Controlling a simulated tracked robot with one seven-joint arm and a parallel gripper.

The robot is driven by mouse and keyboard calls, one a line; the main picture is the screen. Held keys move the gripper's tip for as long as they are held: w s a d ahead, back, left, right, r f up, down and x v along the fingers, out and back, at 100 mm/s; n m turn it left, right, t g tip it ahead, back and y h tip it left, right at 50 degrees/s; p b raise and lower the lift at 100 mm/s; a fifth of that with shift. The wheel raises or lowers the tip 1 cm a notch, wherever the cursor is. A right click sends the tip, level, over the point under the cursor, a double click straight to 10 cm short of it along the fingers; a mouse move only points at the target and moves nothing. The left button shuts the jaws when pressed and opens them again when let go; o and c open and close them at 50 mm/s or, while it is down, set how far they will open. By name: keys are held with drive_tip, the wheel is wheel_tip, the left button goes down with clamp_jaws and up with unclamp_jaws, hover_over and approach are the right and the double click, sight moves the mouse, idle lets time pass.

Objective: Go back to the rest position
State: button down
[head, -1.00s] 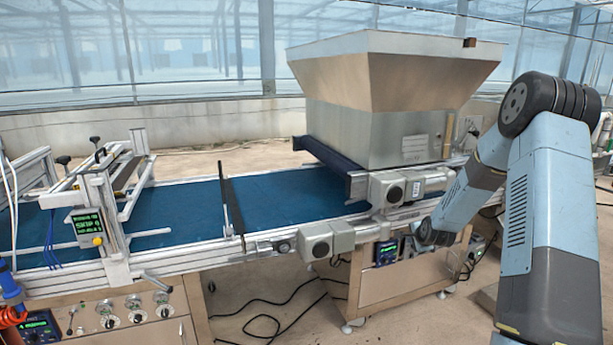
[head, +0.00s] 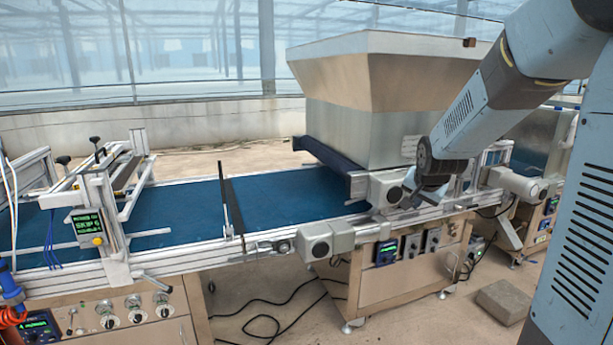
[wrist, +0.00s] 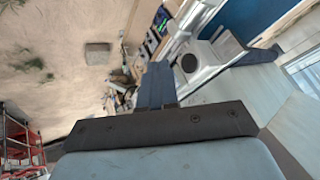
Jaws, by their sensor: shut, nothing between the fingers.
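My gripper (wrist: 157,70) shows in the wrist view as two dark blue-grey fingers lying together, shut and empty. They point toward the conveyor's side rail and the floor, touching nothing that I can make out. In the head view my arm comes in from the upper right and bends down in front of the steel hopper (head: 400,85). Its dark wrist is in front of the hopper's lower right part, above the near rail. The fingertips are hard to make out there.
The blue conveyor belt (head: 190,207) runs left from under the hopper. A motor box (head: 327,238) sticks out from the near rail. A control panel (head: 386,252) is below it. A grey block (head: 503,300) lies on the floor at right. Cables cross the floor.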

drive_tip(key=s+a+r+n, duration=0.1)
drive_tip(key=s+r+n, duration=0.1)
drive_tip(key=s, duration=0.8)
drive_tip(key=s+a+r+n+g, duration=0.1)
drive_tip(key=s+a+r+n, duration=0.1)
drive_tip(key=s, duration=0.8)
drive_tip(key=s+a+r+n+g+y, duration=0.1)
drive_tip(key=s+a+r+n, duration=0.1)
drive_tip(key=s, duration=0.7)
wheel_tip(320, 180, up, 2)
drive_tip(key=shift+s+r+n, duration=0.1)
drive_tip(key=shift+s+n, duration=0.3)
drive_tip(key=shift+n, duration=0.3)
